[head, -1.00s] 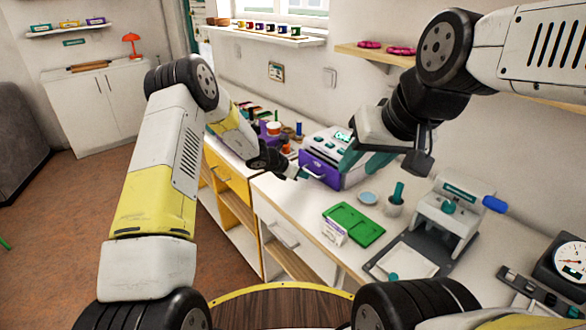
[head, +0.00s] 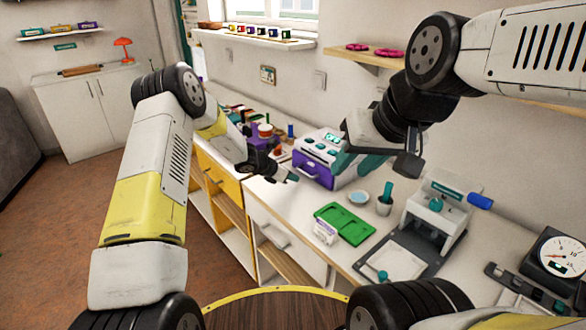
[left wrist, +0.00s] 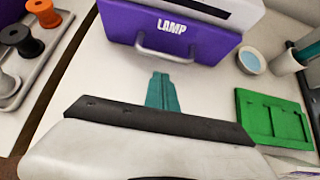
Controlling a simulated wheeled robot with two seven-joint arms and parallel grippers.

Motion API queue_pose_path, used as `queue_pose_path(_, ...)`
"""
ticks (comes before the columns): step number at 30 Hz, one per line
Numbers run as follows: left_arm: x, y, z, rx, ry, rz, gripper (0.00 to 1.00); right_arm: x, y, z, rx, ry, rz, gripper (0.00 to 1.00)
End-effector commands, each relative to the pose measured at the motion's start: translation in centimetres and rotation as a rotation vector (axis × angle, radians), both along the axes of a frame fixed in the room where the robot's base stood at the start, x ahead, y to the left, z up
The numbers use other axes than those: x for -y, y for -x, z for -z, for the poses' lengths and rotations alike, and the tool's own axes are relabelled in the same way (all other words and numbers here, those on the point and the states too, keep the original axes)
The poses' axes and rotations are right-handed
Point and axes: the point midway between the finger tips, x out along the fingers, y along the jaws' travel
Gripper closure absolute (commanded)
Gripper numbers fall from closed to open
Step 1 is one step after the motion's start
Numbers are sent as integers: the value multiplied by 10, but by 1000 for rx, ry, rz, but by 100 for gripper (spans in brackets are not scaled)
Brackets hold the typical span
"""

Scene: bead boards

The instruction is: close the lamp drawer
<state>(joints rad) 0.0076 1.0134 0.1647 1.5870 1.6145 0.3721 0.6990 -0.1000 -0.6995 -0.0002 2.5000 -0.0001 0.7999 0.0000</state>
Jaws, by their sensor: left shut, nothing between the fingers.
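The lamp drawer (head: 309,170) has a purple front with a grey bar handle, on the white machine (head: 321,146) on the counter. In the left wrist view its front (left wrist: 190,48) reads LAMP, with the handle facing me. A dark strip shows behind the front's top edge; how far the drawer stands out is hard to tell. My left gripper (head: 291,177) is shut and empty, in front of the drawer and just short of the handle. Its teal fingertips (left wrist: 161,80) point at the front in the left wrist view. My right gripper (head: 357,162) looks open and empty, beside the machine.
A green tray (head: 357,233), a small blue-topped dish (head: 359,197) and a cup with a teal tool (head: 384,207) stand right of the machine. A press (head: 437,212) is farther right. Spools on a grey tray (left wrist: 30,45) stand left. Bare counter lies before the drawer.

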Motion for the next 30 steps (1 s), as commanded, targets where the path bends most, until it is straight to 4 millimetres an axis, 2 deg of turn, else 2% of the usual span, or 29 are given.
queue_pose_path(2, -15, 1, 2, -2, -2, -1, 100, 0, 0, 0, 1, 0, 0, 64)
queue_pose_path(3, -21, 5, -8, 2, -2, -2, 100, 0, 0, 0, 1, 0, 0, 64)
queue_pose_path(12, -59, 35, -46, -1, -4, -1, 100, 0, 0, 0, 1, 0, 0, 64)
queue_pose_path(20, -73, 48, -64, 7, -11, 12, 100, 0, 0, 0, 0, 0, 0, 64)
queue_pose_path(23, -73, 55, -87, 62, -46, 72, 100, 0, 0, 0, 0, 0, 0, 64)
queue_pose_path(26, -73, 71, -128, 170, -124, 199, 100, 0, 0, 0, 0, 0, 0, 64)
queue_pose_path(30, -76, 114, -194, 362, -283, 440, 100, 0, 0, 0, 0, 0, 0, 64)
